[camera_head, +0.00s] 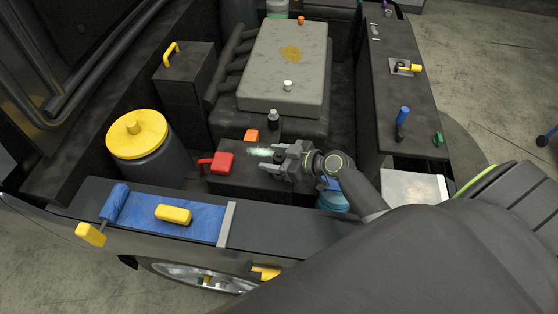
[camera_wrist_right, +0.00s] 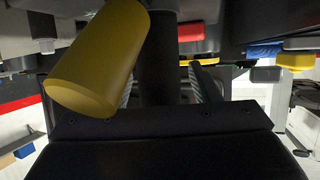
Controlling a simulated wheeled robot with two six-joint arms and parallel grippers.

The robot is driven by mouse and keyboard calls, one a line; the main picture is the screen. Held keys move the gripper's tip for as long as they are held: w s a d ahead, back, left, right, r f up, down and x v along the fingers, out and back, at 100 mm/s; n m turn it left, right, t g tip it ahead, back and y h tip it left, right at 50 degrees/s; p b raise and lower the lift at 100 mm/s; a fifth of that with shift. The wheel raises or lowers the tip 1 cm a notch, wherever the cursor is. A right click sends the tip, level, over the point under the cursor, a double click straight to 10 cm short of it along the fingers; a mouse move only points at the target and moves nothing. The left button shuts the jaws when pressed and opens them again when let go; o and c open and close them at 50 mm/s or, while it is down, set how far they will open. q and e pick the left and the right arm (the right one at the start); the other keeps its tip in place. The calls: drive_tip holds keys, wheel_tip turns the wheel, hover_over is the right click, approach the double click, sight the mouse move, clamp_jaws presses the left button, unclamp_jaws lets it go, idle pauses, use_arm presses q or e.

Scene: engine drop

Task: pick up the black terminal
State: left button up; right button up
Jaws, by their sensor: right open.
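My right gripper (camera_head: 281,161) reaches in from the right over the dark battery box (camera_head: 245,180) in the head view, with its jaws open. I cannot pick out the black terminal there; the gripper covers that end of the box. In the right wrist view, a dark upright shape (camera_wrist_right: 156,55) stands between the fingers of my right gripper (camera_wrist_right: 166,87). I cannot tell whether it is the black terminal or whether the fingers touch it. The red terminal (camera_head: 222,163) sits on the left of the box. My left gripper is not in view.
The grey engine block (camera_head: 285,65) stands behind. A yellow-capped canister (camera_head: 138,140) is at left. A blue mat (camera_head: 195,222) with a yellow block (camera_head: 173,214) lies on the front edge. A large yellow cylinder (camera_wrist_right: 98,60) looms close in the wrist view.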

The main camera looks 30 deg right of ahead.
drive_tip(key=shift+w+a+f, duration=0.1)
drive_tip(key=shift+w+a, duration=0.05)
drive_tip(key=shift+c, duration=0.4)
drive_tip(key=c, duration=1)
drive_tip(key=shift+c, duration=0.2)
wheel_tip(320, 180, up, 10)
drive_tip(key=shift+b, duration=0.3)
